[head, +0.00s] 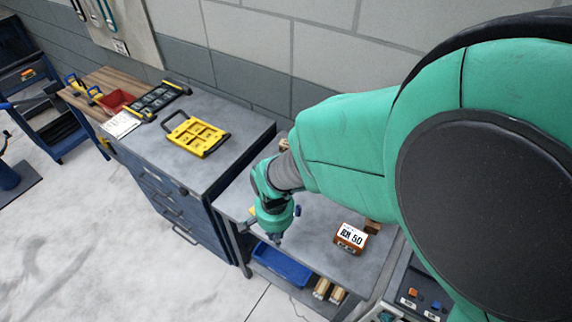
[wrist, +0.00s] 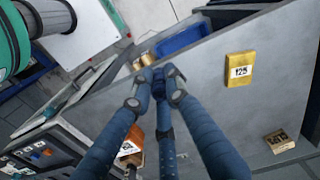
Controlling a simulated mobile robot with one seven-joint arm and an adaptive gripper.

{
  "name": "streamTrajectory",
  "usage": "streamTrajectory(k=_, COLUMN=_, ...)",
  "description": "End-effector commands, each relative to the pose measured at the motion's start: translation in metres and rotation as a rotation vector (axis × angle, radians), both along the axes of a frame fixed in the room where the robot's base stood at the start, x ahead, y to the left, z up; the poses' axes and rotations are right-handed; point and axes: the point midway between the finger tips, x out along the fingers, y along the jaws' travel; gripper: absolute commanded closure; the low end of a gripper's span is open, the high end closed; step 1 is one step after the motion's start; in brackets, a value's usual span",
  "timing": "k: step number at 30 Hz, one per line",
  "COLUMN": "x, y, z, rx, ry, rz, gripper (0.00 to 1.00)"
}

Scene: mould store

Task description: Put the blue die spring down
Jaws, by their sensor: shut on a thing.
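My gripper (head: 277,238) is over the grey table (head: 315,217) in the head view. In the wrist view its blue fingers (wrist: 158,78) come together near the middle of the picture. They are shut on the blue die spring (wrist: 158,85), a small dark blue piece mostly hidden between the fingertips. The spring cannot be made out clearly in the head view. The tabletop (wrist: 210,105) lies beyond the fingers. I cannot tell whether the spring touches it.
An orange block marked 50 (head: 350,238) stands right of my gripper. A yellow block marked 125 (wrist: 239,70) and a brown block (wrist: 279,141) stand on the table. A blue bin (head: 282,266) is below. A workbench holds a yellow tray (head: 197,137).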

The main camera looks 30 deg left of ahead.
Motion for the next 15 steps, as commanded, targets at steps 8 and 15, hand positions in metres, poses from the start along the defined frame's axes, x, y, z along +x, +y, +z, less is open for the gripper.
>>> streamTrajectory(k=8, x=0.013, y=0.018, z=-0.003, rx=0.0, ry=0.0, rz=0.0, gripper=1.0)
streamTrajectory(k=15, x=0.035, y=0.051, z=-0.007, rx=0.001, ry=-0.001, rz=0.0, gripper=1.0)
